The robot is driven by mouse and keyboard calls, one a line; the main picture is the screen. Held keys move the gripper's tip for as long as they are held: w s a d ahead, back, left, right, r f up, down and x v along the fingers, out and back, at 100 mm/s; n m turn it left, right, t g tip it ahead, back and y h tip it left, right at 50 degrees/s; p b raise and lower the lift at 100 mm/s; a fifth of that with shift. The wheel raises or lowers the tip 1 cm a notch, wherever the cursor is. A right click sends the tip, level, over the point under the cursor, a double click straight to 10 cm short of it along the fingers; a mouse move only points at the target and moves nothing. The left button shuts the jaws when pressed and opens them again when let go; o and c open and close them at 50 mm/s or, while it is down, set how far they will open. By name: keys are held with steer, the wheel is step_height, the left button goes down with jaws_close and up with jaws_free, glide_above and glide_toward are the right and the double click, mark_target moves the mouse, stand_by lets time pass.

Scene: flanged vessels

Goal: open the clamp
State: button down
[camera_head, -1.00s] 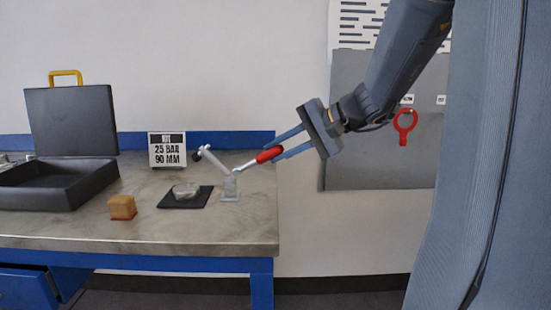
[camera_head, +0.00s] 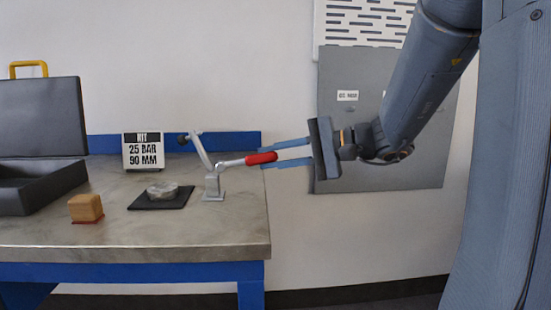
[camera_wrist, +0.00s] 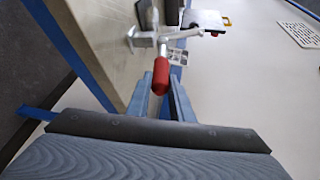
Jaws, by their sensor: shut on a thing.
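The toggle clamp (camera_head: 213,188) stands near the right end of the bench. Its pale arm (camera_head: 202,152) is raised steeply, leaning left, with a dark tip (camera_head: 183,140) clear of the bench. Its lever, with a red grip (camera_head: 261,158), sticks out to the right, nearly level, past the bench edge. My gripper (camera_head: 264,157) is shut on the red grip from the right. In the wrist view the red grip (camera_wrist: 161,76) lies between the fingers, and the clamp body shows beyond it.
Left of the clamp, a pale round part (camera_head: 162,190) rests on a black mat (camera_head: 142,206). A wooden block (camera_head: 86,208), an open black case (camera_head: 40,192) and a sign (camera_head: 143,151) stand further left. A grey wall panel (camera_head: 340,80) is behind my arm.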

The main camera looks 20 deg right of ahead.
steer(key=shift+w, duration=0.1)
steer(key=c, duration=1.6)
jaws_free()
steer(key=shift+a, duration=0.1)
steer(key=p+v, duration=0.1)
steer(key=v, duration=0.6)
steer(key=shift+s+d, duration=0.2)
steer(key=shift+d, duration=0.2)
steer(key=shift+s+a, duration=0.1)
